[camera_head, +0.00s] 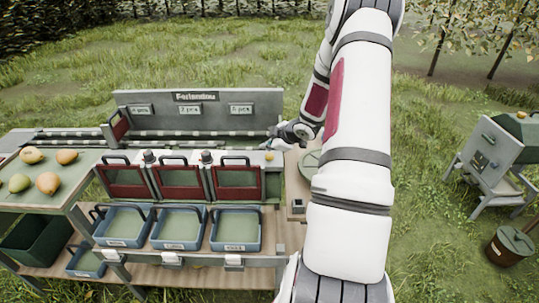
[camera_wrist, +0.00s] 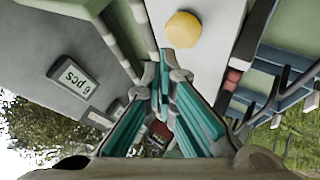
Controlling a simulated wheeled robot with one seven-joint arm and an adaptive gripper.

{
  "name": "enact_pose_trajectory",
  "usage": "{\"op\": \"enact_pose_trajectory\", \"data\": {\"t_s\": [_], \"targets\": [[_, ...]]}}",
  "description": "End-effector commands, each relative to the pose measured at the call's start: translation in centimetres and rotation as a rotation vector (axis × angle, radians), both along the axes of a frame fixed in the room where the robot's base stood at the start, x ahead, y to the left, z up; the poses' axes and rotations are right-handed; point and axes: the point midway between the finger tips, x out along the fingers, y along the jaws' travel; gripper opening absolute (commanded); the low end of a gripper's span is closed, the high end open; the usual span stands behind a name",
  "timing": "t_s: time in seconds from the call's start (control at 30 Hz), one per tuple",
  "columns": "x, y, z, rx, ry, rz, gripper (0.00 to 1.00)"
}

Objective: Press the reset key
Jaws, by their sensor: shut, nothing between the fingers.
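A round yellow key (camera_wrist: 183,29) sits on a pale panel and shows large just beyond the fingertips in the wrist view. In the head view the yellow key (camera_head: 269,156) is a small dot at the right end of the sorting stand, right of the red-framed gates. No label on it can be read. My gripper (camera_wrist: 166,72) is shut and empty, with teal inner fingers, its tips pointing toward the key. A gap to the key shows in the picture; its depth is hard to tell. In the head view my gripper (camera_head: 273,143) is small, just above the key.
A back board (camera_head: 265,103) with several "pcs" signs stands behind the rails. Red-framed gates (camera_head: 180,180) and blue bins (camera_head: 235,246) line the front. Pears (camera_head: 47,183) lie on a tray at left. A grey machine (camera_head: 490,150) stands at right on the grass.

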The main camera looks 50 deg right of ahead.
Motion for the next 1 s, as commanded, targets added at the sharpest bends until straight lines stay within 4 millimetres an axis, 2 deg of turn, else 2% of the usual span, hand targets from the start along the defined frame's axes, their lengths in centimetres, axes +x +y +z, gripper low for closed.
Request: {"op": "enact_pose_trajectory", "data": {"t_s": [0.63, 1.0], "targets": [[0.00, 0.01, -0.03, 0.000, 0.000, 0.000, 0.00], [0.01, 0.02, -0.88, 0.001, 0.001, 0.001, 0.00]]}}
